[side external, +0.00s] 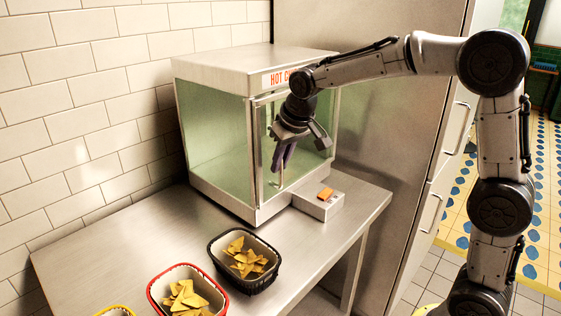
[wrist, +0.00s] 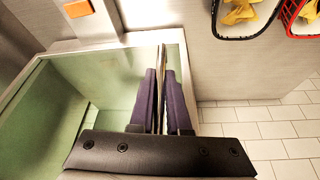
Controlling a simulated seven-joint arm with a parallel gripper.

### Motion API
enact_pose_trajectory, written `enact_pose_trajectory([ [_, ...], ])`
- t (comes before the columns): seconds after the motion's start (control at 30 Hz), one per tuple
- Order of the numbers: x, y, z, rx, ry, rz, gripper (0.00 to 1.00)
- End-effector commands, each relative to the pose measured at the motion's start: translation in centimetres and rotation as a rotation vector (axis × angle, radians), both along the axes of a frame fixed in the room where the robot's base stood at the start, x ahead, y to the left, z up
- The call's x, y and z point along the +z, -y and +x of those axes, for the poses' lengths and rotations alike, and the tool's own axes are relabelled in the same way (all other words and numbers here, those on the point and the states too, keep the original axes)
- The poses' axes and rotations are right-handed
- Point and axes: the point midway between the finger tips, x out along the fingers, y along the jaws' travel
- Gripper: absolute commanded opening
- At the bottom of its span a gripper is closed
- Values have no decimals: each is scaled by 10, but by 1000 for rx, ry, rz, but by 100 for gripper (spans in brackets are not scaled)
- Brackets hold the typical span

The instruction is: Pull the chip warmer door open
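The chip warmer (side external: 215,130) is a glass-sided case with a steel top and base, standing on the steel counter. Its framed glass door (side external: 266,150) is on the front face and looks closed or nearly so; a small gap cannot be ruled out. A thin upright handle (side external: 281,178) shows below my fingers. My gripper (side external: 284,158) points down in front of the door with its dark purple fingers around the handle. In the wrist view the gripper (wrist: 163,100) has a finger close on each side of the thin bar. The exact contact is partly hidden.
A small box with an orange switch (side external: 325,193) juts out at the warmer's front right. Baskets of chips, one black-rimmed (side external: 244,283) and one red-rimmed (side external: 163,306), stand on the counter (side external: 130,250) in front. A tall steel cabinet (side external: 390,130) stands at the right.

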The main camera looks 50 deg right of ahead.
Motion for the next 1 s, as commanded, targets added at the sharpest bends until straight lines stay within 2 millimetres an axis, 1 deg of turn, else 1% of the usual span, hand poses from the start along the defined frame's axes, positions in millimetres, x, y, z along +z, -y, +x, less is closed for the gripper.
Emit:
enact_pose_trajectory([
  [0.03,0,0,0,0,0,0,3],
  [0.07,0,0,0,0,0,0,0],
  [1.0,1,0,0,0,1,0,0],
])
